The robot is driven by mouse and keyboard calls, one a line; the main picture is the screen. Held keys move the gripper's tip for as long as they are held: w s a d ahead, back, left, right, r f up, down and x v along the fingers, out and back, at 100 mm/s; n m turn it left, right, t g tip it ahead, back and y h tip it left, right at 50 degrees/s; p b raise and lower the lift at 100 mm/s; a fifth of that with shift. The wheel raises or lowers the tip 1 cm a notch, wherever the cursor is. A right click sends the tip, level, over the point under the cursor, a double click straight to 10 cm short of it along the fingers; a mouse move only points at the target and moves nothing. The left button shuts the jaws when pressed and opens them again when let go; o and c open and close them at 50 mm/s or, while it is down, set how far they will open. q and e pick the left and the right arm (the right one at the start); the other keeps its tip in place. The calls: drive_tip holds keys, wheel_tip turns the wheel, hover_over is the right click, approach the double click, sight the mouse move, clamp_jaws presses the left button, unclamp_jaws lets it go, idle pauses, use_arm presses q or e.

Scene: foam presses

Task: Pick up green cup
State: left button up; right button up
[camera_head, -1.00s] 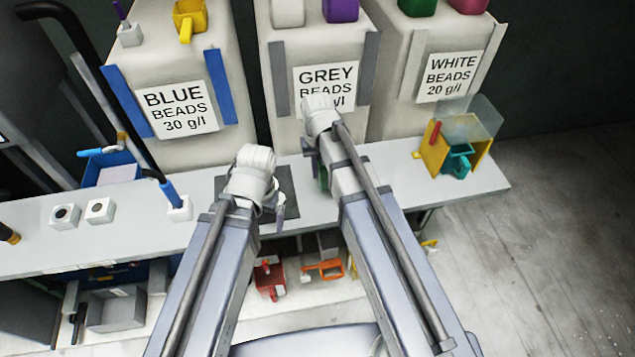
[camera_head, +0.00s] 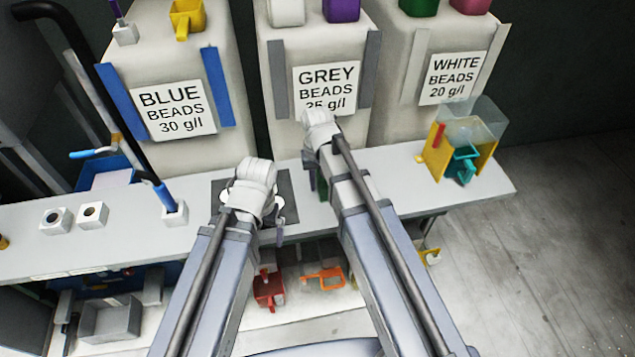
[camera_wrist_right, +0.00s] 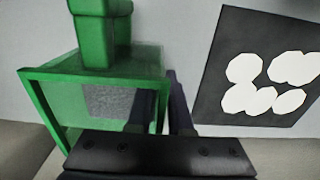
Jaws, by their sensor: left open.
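The green cup (camera_wrist_right: 95,88) stands on the shelf top at the left of the right wrist view, open box and blocky handle showing. A sliver of it (camera_head: 321,184) shows in the head view, mostly hidden by my right arm. My right gripper (camera_wrist_right: 160,92) is at the cup's right wall: one dark finger appears within the cup's outline, the other just outside. I cannot tell whether they press on the wall. My left gripper (camera_head: 278,208) is open and empty above the dark mat, partly hidden by its wrist.
A dark mat (camera_wrist_right: 228,52) with several white shapes lies right of the cup in the wrist view. Bead bins stand behind. A yellow holder with a teal cup (camera_head: 464,163) is at the right end. White blocks (camera_head: 93,215) sit left. Another green cup (camera_head: 418,7) tops the white-beads bin.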

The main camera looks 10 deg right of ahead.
drive_tip(key=shift+o, duration=1)
